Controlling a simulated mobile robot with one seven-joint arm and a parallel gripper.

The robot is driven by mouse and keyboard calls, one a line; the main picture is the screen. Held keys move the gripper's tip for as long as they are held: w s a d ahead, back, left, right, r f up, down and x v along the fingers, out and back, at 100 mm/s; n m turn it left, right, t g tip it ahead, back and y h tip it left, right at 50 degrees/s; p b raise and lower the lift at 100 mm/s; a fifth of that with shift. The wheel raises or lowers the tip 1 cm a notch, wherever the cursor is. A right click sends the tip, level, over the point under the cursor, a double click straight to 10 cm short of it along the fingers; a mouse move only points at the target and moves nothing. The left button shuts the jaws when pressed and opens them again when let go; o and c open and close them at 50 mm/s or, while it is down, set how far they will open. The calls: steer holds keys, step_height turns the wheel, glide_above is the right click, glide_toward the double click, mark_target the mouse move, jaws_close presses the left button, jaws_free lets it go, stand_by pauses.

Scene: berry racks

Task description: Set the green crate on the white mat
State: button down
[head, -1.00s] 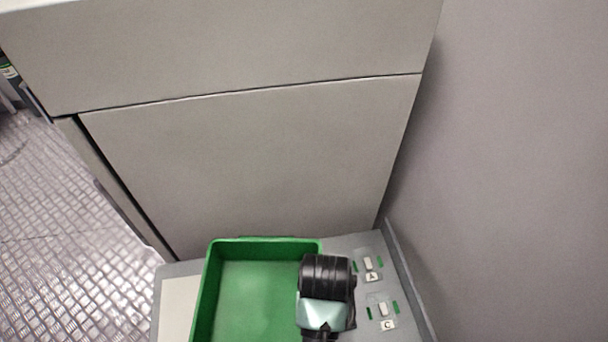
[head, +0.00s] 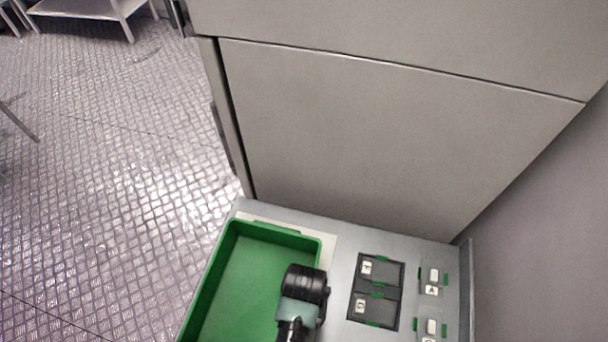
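The green crate (head: 247,228) is empty as far as I see and is at the bottom of the head view, partly cut off by the lower edge. The white mat (head: 329,249) shows as a pale strip behind the crate and along its right side; the rest is hidden under the crate. I cannot tell whether the crate touches the mat or hangs just above it. My gripper (head: 304,284) is over the crate's right wall, seen from above. Its fingers are hidden, so their grip on the wall does not show.
The grey counter (head: 345,228) carries a dark panel (head: 378,290) and small labelled switches (head: 432,280) right of the crate. A tall grey cabinet (head: 390,150) stands behind, and a wall (head: 545,230) at right. Open metal floor (head: 110,180) lies at left.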

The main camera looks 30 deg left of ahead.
steer(key=shift+f, duration=0.5)
steer(key=c, duration=1)
jaws_free()
steer(key=shift+c, duration=0.2)
step_height(320, 180, up, 12)
steer(key=shift+r, duration=0.15)
